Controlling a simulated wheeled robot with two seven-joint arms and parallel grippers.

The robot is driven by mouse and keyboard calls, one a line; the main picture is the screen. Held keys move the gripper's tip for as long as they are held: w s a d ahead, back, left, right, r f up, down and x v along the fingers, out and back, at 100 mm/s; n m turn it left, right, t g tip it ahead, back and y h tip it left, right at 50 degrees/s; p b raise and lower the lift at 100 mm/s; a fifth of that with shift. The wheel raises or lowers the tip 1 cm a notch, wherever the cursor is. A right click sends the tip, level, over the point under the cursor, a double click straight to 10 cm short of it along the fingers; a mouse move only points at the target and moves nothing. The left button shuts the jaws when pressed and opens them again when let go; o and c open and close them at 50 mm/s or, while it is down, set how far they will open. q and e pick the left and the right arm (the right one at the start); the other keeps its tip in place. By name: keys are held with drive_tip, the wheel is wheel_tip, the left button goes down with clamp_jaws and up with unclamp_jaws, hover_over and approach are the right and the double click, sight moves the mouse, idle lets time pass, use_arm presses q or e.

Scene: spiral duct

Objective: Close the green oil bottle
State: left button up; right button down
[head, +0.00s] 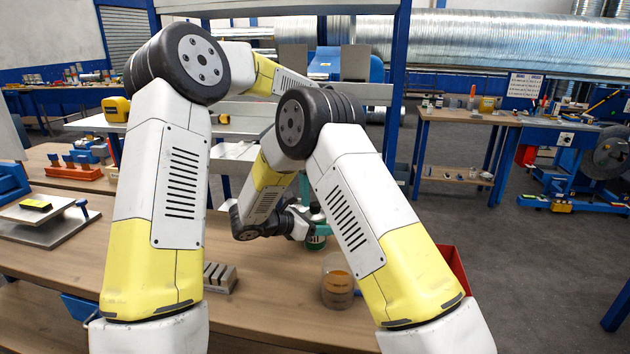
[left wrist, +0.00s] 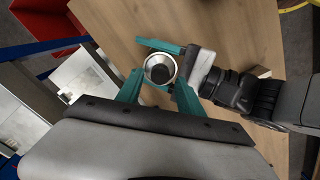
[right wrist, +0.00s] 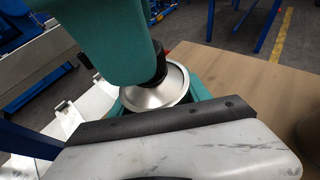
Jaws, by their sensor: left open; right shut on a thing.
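The green oil bottle (head: 316,242) stands on the wooden table, partly hidden by my right arm in the head view. From above, in the left wrist view, its round silver top (left wrist: 160,69) shows with a dark centre. The silver top also shows in the right wrist view (right wrist: 157,93), with a black piece on it. My right gripper (head: 303,222) comes in from the side and is shut on the bottle below the top. My left gripper (left wrist: 158,93) is open, pointing down, its teal fingers on either side of the top. I cannot tell whether they touch it.
A glass jar with brown contents (head: 338,284) stands near the front of the table. A grey slotted block (head: 219,277) lies left of it. A red bin (head: 454,268) is at the right edge.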

use_arm(q)
drive_tip(key=shift+f, duration=0.95)
